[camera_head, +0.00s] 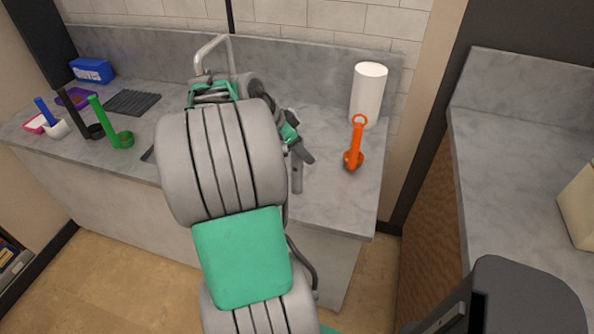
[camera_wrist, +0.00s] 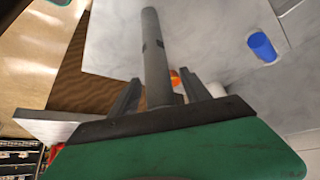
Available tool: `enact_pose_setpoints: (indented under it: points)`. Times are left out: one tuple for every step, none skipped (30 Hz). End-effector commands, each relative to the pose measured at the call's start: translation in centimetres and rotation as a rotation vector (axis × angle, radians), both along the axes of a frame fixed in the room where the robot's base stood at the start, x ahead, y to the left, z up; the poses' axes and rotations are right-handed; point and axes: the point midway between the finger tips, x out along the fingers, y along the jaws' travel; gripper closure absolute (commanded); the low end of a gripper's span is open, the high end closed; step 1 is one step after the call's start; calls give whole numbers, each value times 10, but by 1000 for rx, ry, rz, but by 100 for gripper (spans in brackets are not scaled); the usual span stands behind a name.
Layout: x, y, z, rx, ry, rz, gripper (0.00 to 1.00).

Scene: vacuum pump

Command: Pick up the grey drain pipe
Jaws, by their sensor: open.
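The grey drain pipe (camera_head: 297,178) shows in the head view as a short upright-looking tube just below my gripper (camera_head: 297,150), at the counter's front right. In the wrist view the pipe (camera_wrist: 153,55) is a long grey tube with dark notches, running between the two fingers of my gripper (camera_wrist: 160,76). The fingers are apart, one on each side of the pipe, with visible gaps. My arm hides much of the counter's middle in the head view. I cannot tell how the pipe is supported.
An orange tool (camera_head: 355,148) and a white roll (camera_head: 368,92) stand right of the pipe on the grey counter (camera_head: 340,207). A green-handled item (camera_head: 112,128), a black mat (camera_head: 132,103) and a blue box (camera_head: 92,71) are at the left. A faucet (camera_head: 212,45) rises behind my arm.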

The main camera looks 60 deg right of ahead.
Motion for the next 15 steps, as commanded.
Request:
enact_pose_setpoints:
  points:
    - [-4, -3, -5, 0, 1, -3, 45]
    - [-5, -5, -8, 0, 0, -2, 45]
    - [-5, -6, -10, 0, 0, -1, 45]
    - [-5, -6, -11, -1, -1, 0, 45]
    - [-5, -6, -12, -1, -2, 0, 45]
    - [-5, -6, -12, -1, -2, 2, 45]
    - [-5, -6, -12, -1, -2, 2, 45]
    - [-4, -6, -12, -1, -2, 2, 45]
    - [-4, -6, -12, -1, -2, 2, 45]
    - [-4, -6, -12, -1, -2, 2, 46]
    - [-4, -6, -12, -1, -2, 2, 49]
    - [-4, -6, -11, -1, -2, 2, 52]
    - [-4, -6, -11, -1, -2, 2, 55]
    - [-4, -6, -11, -1, -2, 2, 57]
    - [-4, -6, -11, -1, -2, 2, 60]
